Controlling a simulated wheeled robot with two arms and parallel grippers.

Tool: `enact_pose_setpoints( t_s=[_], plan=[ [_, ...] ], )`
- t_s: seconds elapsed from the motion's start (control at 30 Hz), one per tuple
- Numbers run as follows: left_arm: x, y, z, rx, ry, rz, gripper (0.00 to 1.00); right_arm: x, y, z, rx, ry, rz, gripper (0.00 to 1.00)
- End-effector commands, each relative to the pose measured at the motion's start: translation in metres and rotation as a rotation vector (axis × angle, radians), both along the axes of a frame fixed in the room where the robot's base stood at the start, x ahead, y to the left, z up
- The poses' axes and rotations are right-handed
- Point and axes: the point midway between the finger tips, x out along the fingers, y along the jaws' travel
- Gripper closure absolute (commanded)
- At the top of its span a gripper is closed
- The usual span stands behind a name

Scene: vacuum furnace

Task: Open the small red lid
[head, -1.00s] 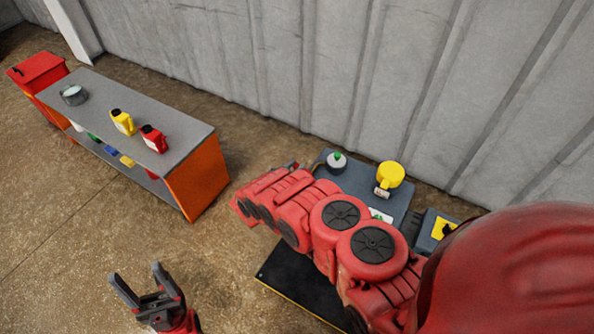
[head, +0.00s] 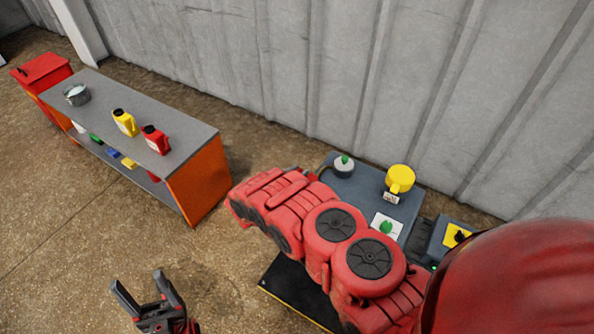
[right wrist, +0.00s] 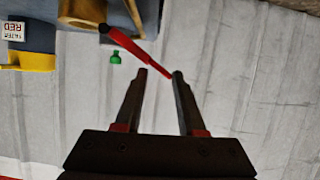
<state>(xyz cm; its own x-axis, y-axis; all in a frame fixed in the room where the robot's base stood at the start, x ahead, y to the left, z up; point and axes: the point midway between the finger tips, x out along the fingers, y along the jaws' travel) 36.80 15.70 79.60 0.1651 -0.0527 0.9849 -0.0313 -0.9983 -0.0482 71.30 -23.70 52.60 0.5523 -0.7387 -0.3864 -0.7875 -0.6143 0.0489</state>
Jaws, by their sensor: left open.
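I cannot tell for certain which part is the small red lid. In the right wrist view a slim red bar (right wrist: 140,51) with a black end slants down to my right gripper's fingertips (right wrist: 160,74). The right fingers are apart; whether the bar lies between them or behind them is unclear. In the head view my right arm hides that gripper and part of the grey machine (head: 352,193). My left gripper (head: 142,284) is open and empty above the floor at the lower left. A red box (head: 42,70) with a dark handle on its top stands far left.
A grey-topped orange bench (head: 150,105) carries a pot (head: 76,95), a yellow bottle (head: 125,122) and a red bottle (head: 156,139). The machine has a yellow part (head: 400,179) and a green-topped part (head: 344,166). A corrugated wall (head: 300,60) stands behind. Floor between bench and machine is clear.

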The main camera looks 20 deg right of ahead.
Motion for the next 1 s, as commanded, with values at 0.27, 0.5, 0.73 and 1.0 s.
enact_pose_setpoints(
  t_s=[0.27,0.5,0.73,1.0],
  plan=[
    [0.0,0.0,0.0,0.0,0.0,0.0,0.32,0.0,-0.001,0.0,-0.002,0.0,-0.003,0.58],
    [0.0,0.0,0.0,0.0,0.0,0.0,0.32,0.0,0.0,0.002,-0.002,-0.003,0.0,0.58],
    [0.0,0.0,0.009,0.0,0.0,0.0,0.32,-0.013,0.023,0.018,-0.003,-0.005,0.005,0.58],
    [0.0,0.0,0.049,0.0,0.0,0.0,0.32,-0.055,0.077,0.049,-0.002,-0.002,0.005,0.58]
  ],
)
